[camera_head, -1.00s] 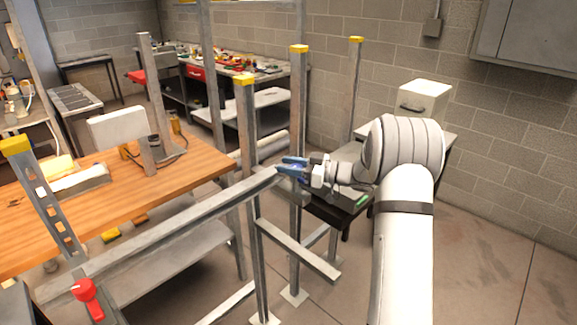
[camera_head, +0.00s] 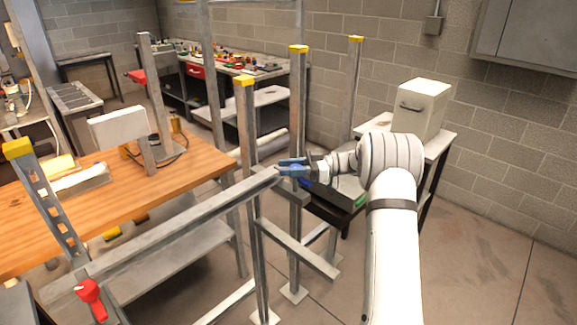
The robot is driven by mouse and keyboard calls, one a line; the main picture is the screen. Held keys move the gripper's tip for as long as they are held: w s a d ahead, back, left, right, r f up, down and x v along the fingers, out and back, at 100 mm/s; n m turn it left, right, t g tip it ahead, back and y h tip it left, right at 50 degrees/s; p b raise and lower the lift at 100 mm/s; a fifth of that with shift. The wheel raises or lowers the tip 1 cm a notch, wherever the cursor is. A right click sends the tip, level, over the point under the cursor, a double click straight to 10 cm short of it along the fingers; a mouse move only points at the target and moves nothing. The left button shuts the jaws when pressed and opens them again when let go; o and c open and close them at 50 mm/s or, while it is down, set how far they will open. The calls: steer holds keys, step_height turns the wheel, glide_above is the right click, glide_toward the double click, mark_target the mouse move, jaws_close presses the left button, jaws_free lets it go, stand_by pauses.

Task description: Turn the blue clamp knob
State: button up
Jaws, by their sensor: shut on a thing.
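My gripper (camera_head: 290,168), with blue fingers, is at the right end of the long grey metal bar, close beside the metal upright. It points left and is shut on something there. The blue clamp knob shows as a small blue shape (camera_head: 296,181) just under the fingers, mostly hidden by them. I cannot make out how the knob is turned.
The long metal bar (camera_head: 180,217) runs from lower left to the uprights. Yellow-capped uprights (camera_head: 246,130) stand close to my gripper. A red knob (camera_head: 89,289) is at lower left. A wooden workbench (camera_head: 130,200) is left; a white box (camera_head: 420,108) stands on a table at right.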

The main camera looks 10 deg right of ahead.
steer(key=o, duration=1)
steer(key=d+b, duration=0.1)
steer(key=d, duration=0.7)
steer(key=shift+s+b, duration=0.2)
steer(key=shift+b, duration=0.2)
